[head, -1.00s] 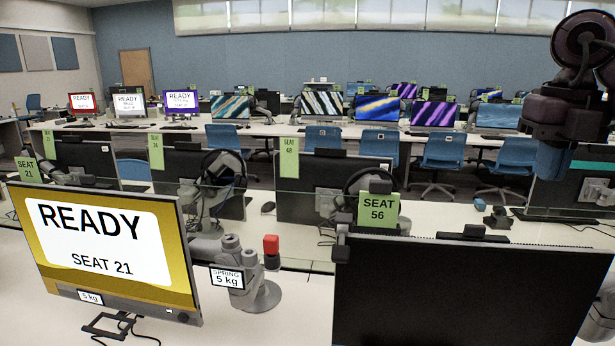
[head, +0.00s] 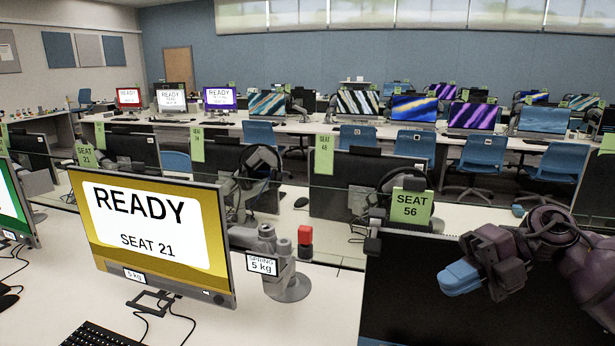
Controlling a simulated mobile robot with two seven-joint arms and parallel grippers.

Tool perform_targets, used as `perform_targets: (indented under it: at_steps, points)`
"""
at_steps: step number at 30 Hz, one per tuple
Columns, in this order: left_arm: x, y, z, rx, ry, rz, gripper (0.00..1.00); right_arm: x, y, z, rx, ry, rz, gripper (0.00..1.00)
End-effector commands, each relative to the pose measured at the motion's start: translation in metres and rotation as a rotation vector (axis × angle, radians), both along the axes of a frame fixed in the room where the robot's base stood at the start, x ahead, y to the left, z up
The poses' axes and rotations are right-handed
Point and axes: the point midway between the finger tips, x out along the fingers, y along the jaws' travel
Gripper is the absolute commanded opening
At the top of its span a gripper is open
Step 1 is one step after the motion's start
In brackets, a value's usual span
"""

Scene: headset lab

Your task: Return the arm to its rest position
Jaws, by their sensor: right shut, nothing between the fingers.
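My right gripper (head: 460,279) is in the head view at the lower right, with blue fingertips pointing left. It is shut and empty. My dark purple right arm (head: 592,265) comes in from the right edge. The gripper shows in front of the black monitor (head: 400,300) at the bottom right and covers part of it. My left gripper is not in view.
A yellow-framed monitor (head: 150,228) reading READY, SEAT 21 stands at the left front. Beside it is a grey monitor arm (head: 270,262) with a red block (head: 305,236) near it. A green SEAT 56 card (head: 411,206) stands behind the black monitor. A keyboard (head: 103,335) lies lower left.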

Motion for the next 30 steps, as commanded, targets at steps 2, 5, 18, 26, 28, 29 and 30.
perform_targets:
  at_steps: [2,5,18,26,28,29,30]
  points:
    - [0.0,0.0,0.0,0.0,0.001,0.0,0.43,-0.002,0.015,-0.015,0.176,0.045,-0.066,0.0]
    - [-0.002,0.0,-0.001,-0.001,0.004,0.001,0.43,0.001,0.025,-0.031,0.376,0.097,-0.181,0.0]
    - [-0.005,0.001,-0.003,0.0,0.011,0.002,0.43,0.005,-0.011,-0.153,0.943,0.45,-1.037,0.0]
    - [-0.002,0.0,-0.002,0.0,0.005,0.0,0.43,-0.054,-0.048,-0.28,0.949,0.784,-1.639,0.0]
    - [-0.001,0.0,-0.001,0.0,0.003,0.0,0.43,-0.077,-0.052,-0.311,0.914,0.88,-1.771,0.0]
    - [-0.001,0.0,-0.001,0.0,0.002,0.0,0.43,-0.088,-0.053,-0.322,0.897,0.919,-1.82,0.0]
    - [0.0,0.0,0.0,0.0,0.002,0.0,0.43,-0.1,-0.054,-0.336,0.874,0.966,-1.878,0.0]
